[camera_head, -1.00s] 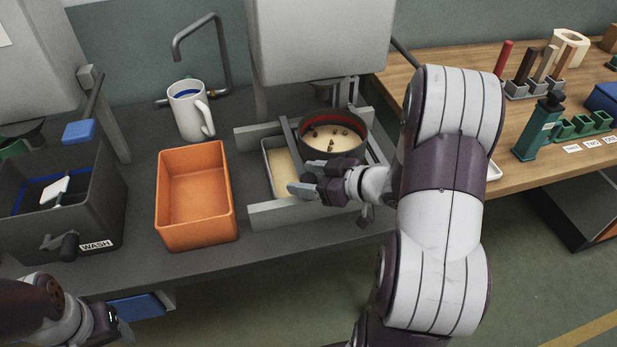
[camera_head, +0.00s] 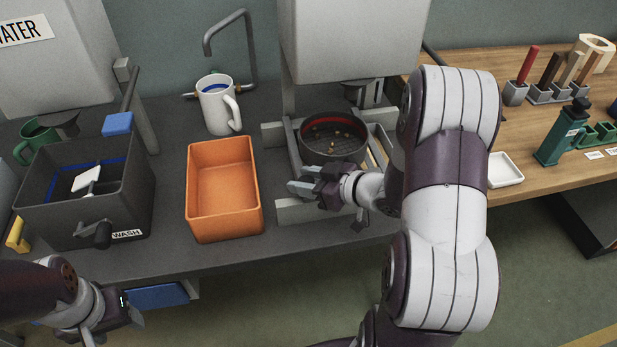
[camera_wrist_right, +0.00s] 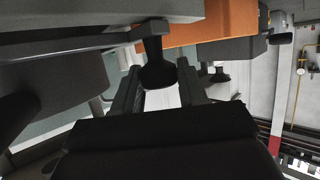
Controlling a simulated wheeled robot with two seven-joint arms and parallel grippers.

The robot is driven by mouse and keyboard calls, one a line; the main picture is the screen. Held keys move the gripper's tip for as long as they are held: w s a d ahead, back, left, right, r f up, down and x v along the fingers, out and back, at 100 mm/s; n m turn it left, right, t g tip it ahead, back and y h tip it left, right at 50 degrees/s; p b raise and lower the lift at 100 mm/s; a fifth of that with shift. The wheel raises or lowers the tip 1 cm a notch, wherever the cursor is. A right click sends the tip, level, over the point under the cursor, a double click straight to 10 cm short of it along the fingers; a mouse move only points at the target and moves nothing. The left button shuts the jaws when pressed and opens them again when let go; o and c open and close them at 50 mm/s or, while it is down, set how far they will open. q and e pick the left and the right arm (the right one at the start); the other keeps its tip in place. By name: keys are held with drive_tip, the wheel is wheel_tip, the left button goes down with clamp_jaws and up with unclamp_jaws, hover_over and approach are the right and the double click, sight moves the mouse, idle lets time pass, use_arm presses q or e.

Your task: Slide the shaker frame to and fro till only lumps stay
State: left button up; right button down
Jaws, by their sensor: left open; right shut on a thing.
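The shaker frame (camera_head: 293,148) carries a round dark sieve (camera_head: 333,152) with a red inner band. Several small tan lumps (camera_head: 336,134) lie on its dark mesh, and I see no loose powder layer there. My right gripper (camera_head: 300,187) is at the frame's near side, shut on its handle. In the right wrist view, a dark handle (camera_wrist_right: 157,70) stands between the fingers. A tray with pale powder (camera_head: 376,155) shows at the right beneath the sieve. My left gripper (camera_head: 125,318) is open and empty at the lower left, off the bench's front edge.
An orange bin (camera_head: 224,190) stands left of the shaker. A white mug (camera_head: 218,106) is behind it. A grey wash box (camera_head: 85,195) is at far left. A grey housing (camera_head: 355,40) hangs over the shaker. A small white dish (camera_head: 503,170) lies on the wooden table.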

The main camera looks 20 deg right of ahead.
drive_tip(key=c, duration=1)
unclamp_jaws()
drive_tip(key=shift+c, duration=0.2)
drive_tip(key=o, duration=0.3)
drive_tip(key=shift+a, duration=0.1)
drive_tip(key=shift+o, duration=0.2)
drive_tip(key=shift+s+d+r, duration=0.1)
drive_tip(key=shift+s+d, duration=0.05)
drive_tip(key=shift+d, duration=0.1)
drive_tip(key=p+v, duration=0.2)
drive_tip(key=v, duration=1)
drive_tip(key=shift+r, duration=0.1)
